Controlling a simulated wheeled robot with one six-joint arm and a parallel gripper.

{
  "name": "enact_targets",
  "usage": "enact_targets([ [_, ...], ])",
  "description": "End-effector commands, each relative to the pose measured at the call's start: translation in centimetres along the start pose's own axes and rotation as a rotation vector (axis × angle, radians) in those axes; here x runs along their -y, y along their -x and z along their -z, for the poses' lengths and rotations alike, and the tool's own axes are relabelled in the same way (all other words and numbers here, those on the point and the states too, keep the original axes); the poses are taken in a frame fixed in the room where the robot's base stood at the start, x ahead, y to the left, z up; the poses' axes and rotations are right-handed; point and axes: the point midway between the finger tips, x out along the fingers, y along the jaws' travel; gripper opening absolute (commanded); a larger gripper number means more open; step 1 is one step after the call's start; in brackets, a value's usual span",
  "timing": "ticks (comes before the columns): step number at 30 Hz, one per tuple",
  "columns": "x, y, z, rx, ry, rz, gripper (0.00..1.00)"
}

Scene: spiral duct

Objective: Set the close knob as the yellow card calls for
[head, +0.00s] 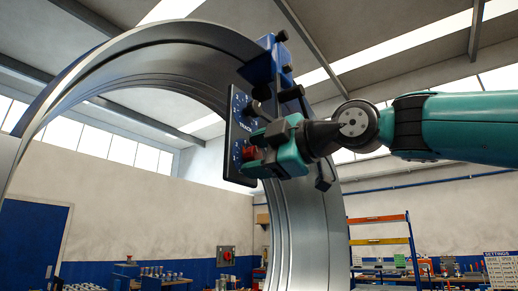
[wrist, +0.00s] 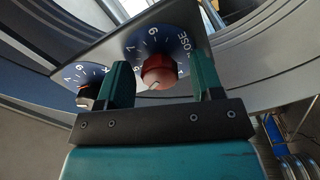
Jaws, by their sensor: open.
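The close knob (wrist: 159,72) is red, on a dark blue numbered dial in the wrist view; part of the word CLOSE shows beside it. A pale mark on the knob faces the lower part of the picture; the number it meets is hidden. My gripper (wrist: 160,78) is open, with one finger on each side of the knob; I cannot tell whether they touch it. In the head view my gripper (head: 256,153) is at the red knob (head: 249,152) on the panel (head: 238,110). A settings sheet (head: 502,269) hangs far right, too small to read; I cannot make out a yellow card.
A second dial with a black knob (wrist: 84,101) sits left of the red one in the wrist view. The panel is mounted on a large metal duct ring (head: 200,40). Shelves (head: 380,241) and benches stand behind, well away from the arm.

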Motion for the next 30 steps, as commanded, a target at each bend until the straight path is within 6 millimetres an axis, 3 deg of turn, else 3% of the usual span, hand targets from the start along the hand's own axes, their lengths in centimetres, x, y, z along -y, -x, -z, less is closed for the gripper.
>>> enact_targets([
  [5,0.02,0.01,-0.03,0.000,0.000,-0.001,0.60],
  [12,0.01,0.04,-0.03,0.000,0.000,-0.001,0.12],
  [22,0.04,0.05,-0.04,0.000,-0.035,0.000,0.12],
  [30,0.11,0.03,-0.07,0.000,-0.192,0.000,0.12],
])
